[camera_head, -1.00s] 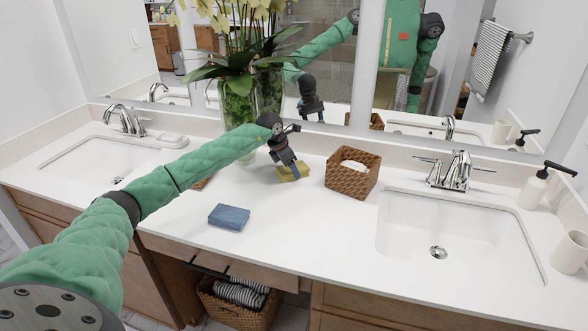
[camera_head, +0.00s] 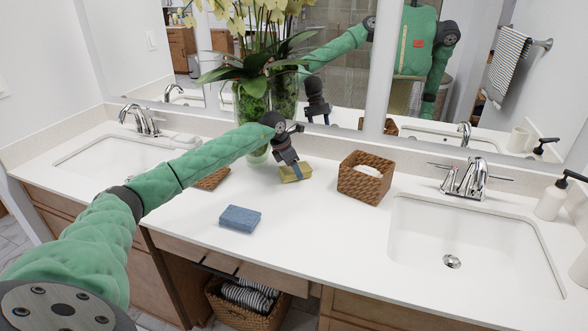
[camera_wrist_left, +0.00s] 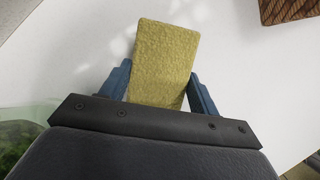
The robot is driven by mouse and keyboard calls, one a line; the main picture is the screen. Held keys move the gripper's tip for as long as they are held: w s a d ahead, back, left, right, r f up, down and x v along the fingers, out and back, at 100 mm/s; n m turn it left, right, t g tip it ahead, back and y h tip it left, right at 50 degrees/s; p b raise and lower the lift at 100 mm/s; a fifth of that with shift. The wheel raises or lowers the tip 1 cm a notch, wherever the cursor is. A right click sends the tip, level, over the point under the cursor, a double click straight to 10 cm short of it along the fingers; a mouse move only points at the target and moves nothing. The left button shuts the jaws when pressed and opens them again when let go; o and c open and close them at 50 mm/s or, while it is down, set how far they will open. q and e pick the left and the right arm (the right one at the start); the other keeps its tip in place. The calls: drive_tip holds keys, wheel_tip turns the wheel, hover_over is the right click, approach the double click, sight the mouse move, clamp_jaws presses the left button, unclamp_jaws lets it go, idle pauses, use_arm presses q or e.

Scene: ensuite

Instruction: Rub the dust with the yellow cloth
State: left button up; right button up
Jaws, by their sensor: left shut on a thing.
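The yellow cloth (camera_head: 296,172) is a small thick block between the fingers of my left gripper (camera_head: 291,172), on or just above the white counter near the plant. In the left wrist view the cloth (camera_wrist_left: 163,62) sticks out beyond the blue fingers of the left gripper (camera_wrist_left: 163,88), which are shut on it. Faint greyish marks that may be dust (camera_wrist_left: 103,45) show on the counter left of the cloth in the wrist view. My right gripper is not in view.
A blue folded cloth or sponge (camera_head: 240,218) lies on the counter's front part. A wicker basket (camera_head: 362,184) stands right of my gripper, and a glass vase with a plant (camera_head: 250,105) stands behind it. Sinks lie left (camera_head: 105,160) and right (camera_head: 425,240).

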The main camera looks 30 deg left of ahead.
use_arm(q)
drive_tip(key=shift+r+p, duration=0.65)
drive_tip(key=shift+r, duration=2.15)
drive_tip(key=shift+r, duration=0.1)
drive_tip(key=shift+r+p, duration=0.35)
drive_tip(key=shift+r, duration=1.05)
